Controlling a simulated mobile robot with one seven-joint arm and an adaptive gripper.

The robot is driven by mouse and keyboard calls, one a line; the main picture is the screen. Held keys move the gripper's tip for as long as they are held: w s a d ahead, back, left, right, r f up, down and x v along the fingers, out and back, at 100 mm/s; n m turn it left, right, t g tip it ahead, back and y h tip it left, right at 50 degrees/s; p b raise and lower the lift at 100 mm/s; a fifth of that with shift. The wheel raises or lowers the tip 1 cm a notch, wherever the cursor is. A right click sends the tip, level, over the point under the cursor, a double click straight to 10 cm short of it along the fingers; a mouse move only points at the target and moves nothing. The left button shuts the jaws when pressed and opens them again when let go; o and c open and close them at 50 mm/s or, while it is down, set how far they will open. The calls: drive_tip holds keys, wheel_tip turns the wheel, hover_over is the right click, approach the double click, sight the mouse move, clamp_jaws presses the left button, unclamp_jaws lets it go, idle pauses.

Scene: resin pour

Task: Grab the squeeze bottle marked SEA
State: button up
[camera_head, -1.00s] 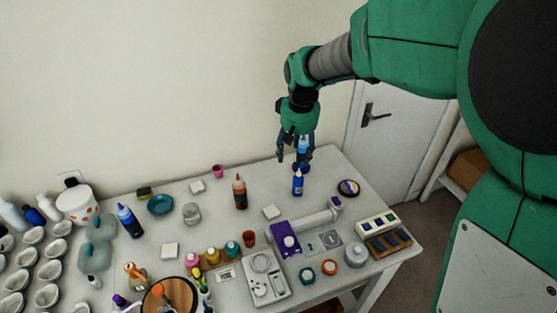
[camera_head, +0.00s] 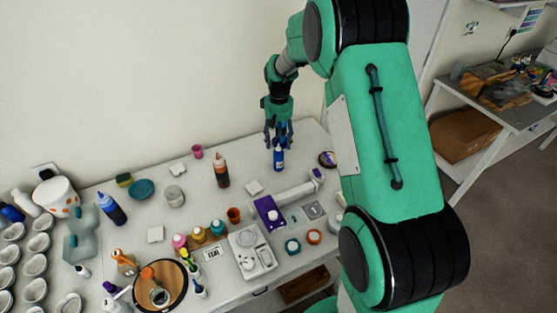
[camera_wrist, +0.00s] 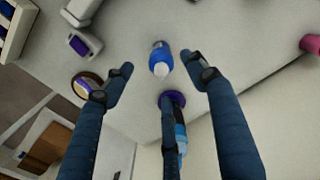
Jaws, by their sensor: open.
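No lettering is readable on any bottle, so I cannot tell which is marked SEA. A small blue bottle (camera_head: 278,160) stands upright on the table below my gripper (camera_head: 279,145). In the wrist view, a blue bottle (camera_wrist: 158,55) with a pale tip lies just beyond my open fingertips (camera_wrist: 164,80), with nothing between the fingers. A lighter blue bottle (camera_wrist: 181,138) with a purple part stands behind a finger, partly hidden. A dark blue bottle (camera_head: 112,209) with a pale tip and a brown bottle (camera_head: 221,171) stand further left.
A purple-and-white device (camera_head: 268,212) and a white scale (camera_head: 249,252) stand in front of the blue bottle. Several cups crowd the left side. A wall is close behind the table (camera_head: 250,172).

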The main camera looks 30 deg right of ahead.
sight(279, 163)
drive_tip(key=shift+f, duration=0.15)
drive_tip(key=shift+f+b, duration=0.45)
drive_tip(key=shift+f, duration=3.7)
drive_tip(key=shift+f, duration=0.1)
drive_tip(key=shift+f, duration=0.25)
drive_tip(key=shift+w+f+b, duration=0.15)
drive_tip(key=shift+f+b, duration=0.3)
drive_tip(key=shift+f, duration=1.8)
drive_tip(key=c, duration=1.3)
